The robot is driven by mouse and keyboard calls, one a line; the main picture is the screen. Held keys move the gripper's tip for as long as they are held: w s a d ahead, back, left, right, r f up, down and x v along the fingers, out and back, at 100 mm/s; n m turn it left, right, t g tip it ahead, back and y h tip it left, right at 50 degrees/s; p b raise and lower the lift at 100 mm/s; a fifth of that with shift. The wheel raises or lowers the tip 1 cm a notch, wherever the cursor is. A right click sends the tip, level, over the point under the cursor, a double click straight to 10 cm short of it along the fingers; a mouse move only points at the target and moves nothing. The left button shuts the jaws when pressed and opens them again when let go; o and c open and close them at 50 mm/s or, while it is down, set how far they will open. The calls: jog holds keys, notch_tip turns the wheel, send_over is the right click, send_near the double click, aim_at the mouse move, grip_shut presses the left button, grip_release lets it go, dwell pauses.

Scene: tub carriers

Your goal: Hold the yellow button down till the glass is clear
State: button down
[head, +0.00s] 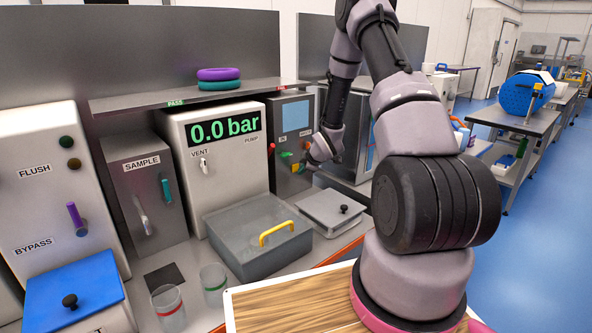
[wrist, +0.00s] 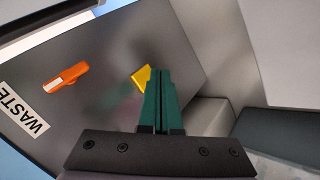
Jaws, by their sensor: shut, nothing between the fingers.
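The yellow button (wrist: 141,77) sits on a grey panel in the wrist view, partly hidden behind my fingertips. A small yellow part shows in the head view (head: 297,168), low on the grey cabinet with a screen. My gripper (wrist: 161,72) has green fingers, shut together and empty, with the tips at the button's right edge; I cannot tell whether they touch it or press it. In the head view my gripper (head: 306,164) is small at that cabinet's front. Two clear tumblers stand on the bench, one with a red band (head: 168,308), one with a green band (head: 214,285); I cannot tell which glass is meant.
An orange handle (wrist: 66,77) beside a WASTE label (wrist: 22,122) is on the same panel. A pressure box (head: 222,140) reads 0.0 bar. A grey lidded tub (head: 255,237) with a yellow handle and a flat lidded box (head: 333,212) stand on the bench below.

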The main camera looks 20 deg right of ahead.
jog(key=s, duration=0.1)
jog(key=s+d, duration=0.1)
jog(key=s, duration=0.1)
jog(key=s+d, duration=0.1)
jog(key=shift+s, duration=0.3)
dwell(0.3)
jog(key=s+r+m+h, duration=0.1)
jog(key=s+r+m, duration=0.2)
jog(key=r, duration=0.6)
jog(key=s+a+r+m+h, duration=0.1)
jog(key=s+r+m, duration=0.3)
jog(key=r, duration=0.5)
jog(key=s+r+m+h, duration=0.1)
jog(key=s+r+m, duration=0.2)
jog(key=r, duration=0.7)
jog(key=s+a+r+m+y, duration=0.1)
jog(key=s+a+r+m, duration=0.1)
jog(key=s, duration=0.6)
jog(key=s+a+r+m+g+y, duration=0.1)
jog(key=s+a+r+m, duration=0.2)
jog(key=s+r, duration=0.2)
jog(key=s+a+r+m+y, duration=0.1)
jog(key=s+a+r+m, duration=0.2)
jog(key=s, duration=0.8)
jog(key=shift+s+a+r+m+g, duration=0.15)
jog(key=shift+r+m+g, duration=0.2)
jog(key=shift+r, duration=0.2)
